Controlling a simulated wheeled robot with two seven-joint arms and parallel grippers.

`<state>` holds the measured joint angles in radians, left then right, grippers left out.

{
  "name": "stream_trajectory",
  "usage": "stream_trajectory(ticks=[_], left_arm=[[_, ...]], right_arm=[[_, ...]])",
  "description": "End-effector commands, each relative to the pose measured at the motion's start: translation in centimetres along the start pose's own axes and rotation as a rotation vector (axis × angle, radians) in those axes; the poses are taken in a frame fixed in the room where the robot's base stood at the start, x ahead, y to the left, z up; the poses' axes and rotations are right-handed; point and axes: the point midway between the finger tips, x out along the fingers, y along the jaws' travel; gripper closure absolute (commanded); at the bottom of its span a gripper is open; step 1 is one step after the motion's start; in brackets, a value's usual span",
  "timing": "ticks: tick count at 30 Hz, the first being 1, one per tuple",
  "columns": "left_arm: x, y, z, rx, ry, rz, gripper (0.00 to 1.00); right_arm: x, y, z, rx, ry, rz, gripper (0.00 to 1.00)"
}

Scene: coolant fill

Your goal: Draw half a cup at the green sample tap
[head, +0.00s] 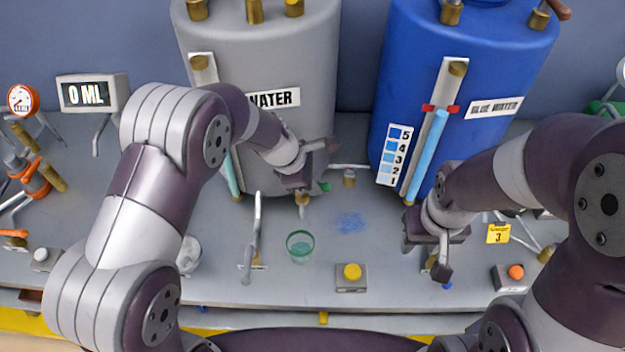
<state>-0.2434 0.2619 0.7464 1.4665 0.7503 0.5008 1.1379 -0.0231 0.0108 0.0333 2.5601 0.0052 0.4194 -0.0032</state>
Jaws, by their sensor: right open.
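A small green-tinted cup (300,246) stands upright on the grey bench, below the grey tank. A small green part (325,187) shows beside my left gripper at the tank's foot; I cannot tell whether it belongs to the green sample tap. My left gripper (304,180) is above and behind the cup, in front of the grey tank, apart from the cup. Its jaw gap is not clear. My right gripper (430,258) is open, low in front of the blue tank, with a small blue part (447,285) just below it.
The grey WATER tank (310,60) and the blue tank (405,70) stand behind. A clear cup (188,254) is partly hidden by my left arm. A display (92,93) reads 0 ML. Yellow (352,272) and orange (516,272) buttons are in front. A blue stain (350,222) marks the bench.

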Motion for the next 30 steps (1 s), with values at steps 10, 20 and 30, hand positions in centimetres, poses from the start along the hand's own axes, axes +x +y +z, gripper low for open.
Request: stream_trajectory(ticks=[10,20,30], left_arm=[[-0.3,-0.4,0.0,0.200,-0.045,-0.080,1.00],[-0.3,-0.4,0.0,0.199,-0.044,-0.080,0.55],[-2.4,-0.2,-0.1,0.199,-0.044,-0.076,0.55]], right_arm=[[0.4,0.0,0.0,0.000,0.000,0.000,0.57],[0.4,0.0,0.0,0.000,0.000,0.000,0.57],[0.6,0.0,0.1,0.000,0.000,0.000,0.57]])
